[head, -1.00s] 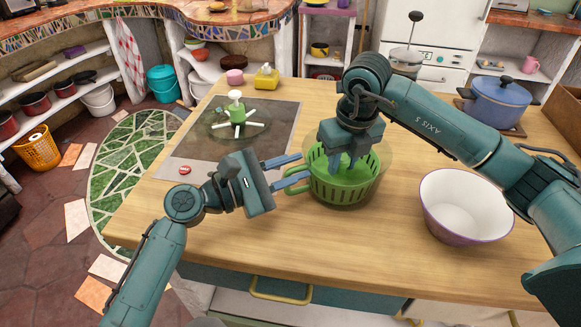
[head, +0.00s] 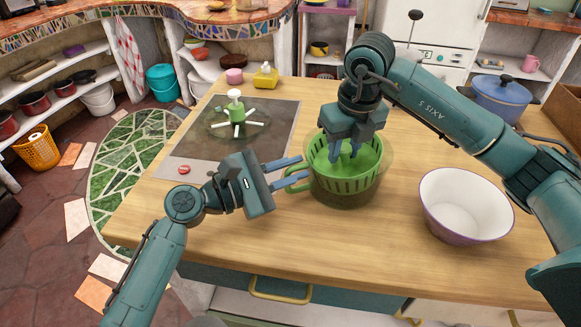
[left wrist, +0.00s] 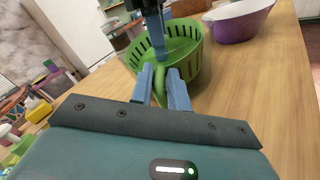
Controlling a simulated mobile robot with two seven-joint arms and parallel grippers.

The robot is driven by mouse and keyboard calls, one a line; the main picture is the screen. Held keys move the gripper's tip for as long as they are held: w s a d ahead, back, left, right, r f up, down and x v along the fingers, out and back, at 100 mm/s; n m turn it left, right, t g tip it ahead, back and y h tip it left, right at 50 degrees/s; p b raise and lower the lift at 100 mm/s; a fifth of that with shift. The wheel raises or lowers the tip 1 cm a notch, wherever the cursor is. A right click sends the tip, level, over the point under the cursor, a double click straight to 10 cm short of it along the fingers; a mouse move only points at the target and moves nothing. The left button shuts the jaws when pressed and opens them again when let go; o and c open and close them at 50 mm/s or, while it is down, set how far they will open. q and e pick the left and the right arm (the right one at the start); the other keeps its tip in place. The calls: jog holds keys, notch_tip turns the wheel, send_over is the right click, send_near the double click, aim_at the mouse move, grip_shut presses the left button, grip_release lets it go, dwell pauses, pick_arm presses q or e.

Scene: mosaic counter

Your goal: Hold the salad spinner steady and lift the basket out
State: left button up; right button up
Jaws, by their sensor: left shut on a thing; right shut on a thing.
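The green slotted basket (head: 352,182) sits partly up out of the salad spinner's see-through bowl (head: 343,201), its rim above the bowl's. The basket also shows in the left wrist view (left wrist: 190,68). My left gripper (head: 303,172) is shut on the bowl's green side handle (head: 297,187); in the left wrist view the handle (left wrist: 160,88) lies between the fingers. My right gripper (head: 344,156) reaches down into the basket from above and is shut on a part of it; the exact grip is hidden. The spinner lid (head: 237,116) lies on a dark mat.
A blue pot (head: 498,100) is at the back right. The front counter (head: 330,245) is clear.

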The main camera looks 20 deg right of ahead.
aim_at(344, 146)
pick_arm(q)
jog(key=shift+r, duration=0.1)
jog(key=shift+c, duration=0.2)
pick_arm(e)
jog(key=shift+r, duration=5.15)
pick_arm(q)
jog(key=o, duration=0.8)
jog(key=shift+d, duration=0.1)
jog(key=shift+o, duration=0.2)
jog(key=a, duration=0.4)
jog(key=s+a, duration=0.1)
jog(key=a, duration=0.2)
jog(key=s+a, duration=0.1)
jog(key=a, duration=0.3)
jog(key=shift+s+a, duration=0.15)
jog(key=shift+a, duration=0.15)
jog(key=shift+a+r, duration=0.15)
jog(key=shift+r+p, duration=0.95)
jog(key=shift+p, duration=0.2)
pick_arm(e)
notch_tip(344, 146, up, 3)
jog(key=shift+f, duration=0.2)
